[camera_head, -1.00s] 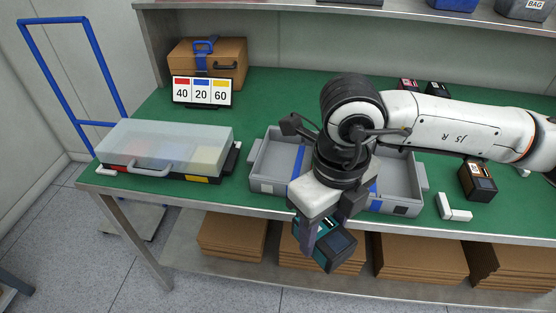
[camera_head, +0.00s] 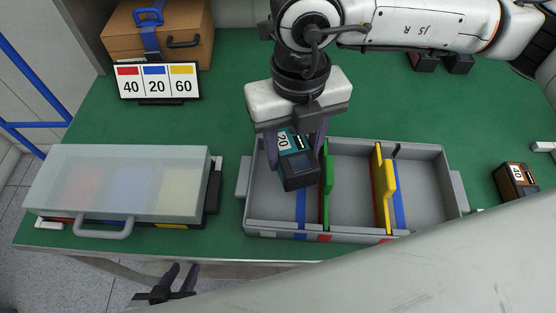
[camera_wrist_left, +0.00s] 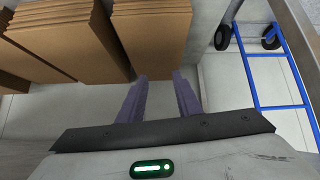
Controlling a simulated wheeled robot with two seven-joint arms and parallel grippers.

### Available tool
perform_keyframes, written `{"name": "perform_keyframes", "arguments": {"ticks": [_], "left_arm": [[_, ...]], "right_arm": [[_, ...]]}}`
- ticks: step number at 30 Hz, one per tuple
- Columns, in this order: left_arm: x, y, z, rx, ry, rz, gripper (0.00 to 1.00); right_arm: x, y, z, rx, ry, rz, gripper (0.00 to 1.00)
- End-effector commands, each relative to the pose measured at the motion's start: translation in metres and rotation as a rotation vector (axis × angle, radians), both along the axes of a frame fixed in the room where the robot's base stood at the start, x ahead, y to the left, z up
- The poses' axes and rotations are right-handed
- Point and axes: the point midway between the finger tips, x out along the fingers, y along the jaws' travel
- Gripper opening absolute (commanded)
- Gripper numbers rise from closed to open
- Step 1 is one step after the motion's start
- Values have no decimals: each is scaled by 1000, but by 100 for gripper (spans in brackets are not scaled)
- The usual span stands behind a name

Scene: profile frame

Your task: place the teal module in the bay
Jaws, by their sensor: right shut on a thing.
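The teal module (camera_head: 296,165) is a dark block with a teal band and a label reading 20. My right gripper (camera_head: 301,150) is shut on it and holds it tilted over the left compartment of the grey tray (camera_head: 355,232). I cannot tell whether it touches the tray. A green divider (camera_head: 326,185) stands just right of the module, and a yellow divider (camera_head: 386,180) stands further right. Blue strips lie on the tray floor. My left gripper (camera_head: 178,277) is open and empty below the table's front edge; its parted fingers also show in the left wrist view (camera_wrist_left: 161,98).
A clear-lidded case (camera_head: 120,182) stands left of the tray. A sign (camera_head: 156,82) reads 40, 20, 60 on red, blue and yellow. A brown box (camera_head: 160,35) is behind it. An orange-brown module labelled 40 (camera_head: 517,182) lies right of the tray. My pale arm covers the lower right.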

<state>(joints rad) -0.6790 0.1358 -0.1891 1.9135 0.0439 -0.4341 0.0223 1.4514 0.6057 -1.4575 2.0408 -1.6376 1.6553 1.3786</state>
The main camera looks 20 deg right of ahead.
Motion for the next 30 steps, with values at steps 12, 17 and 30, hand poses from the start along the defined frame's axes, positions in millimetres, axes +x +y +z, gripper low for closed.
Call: {"name": "perform_keyframes", "arguments": {"ticks": [12, 17, 30], "left_arm": [[-10, 0, -1, 1, 24, -1, 31], [-10, -1, 1, 1, 23, -2, 31], [-1, -1, 0, 0, 5, -2, 31]], "right_arm": [[0, -1, -54, -1, 1, -1, 19], [-1, 0, -76, 0, 2, -1, 19], [0, -1, -88, 0, -1, 0, 19]]}}
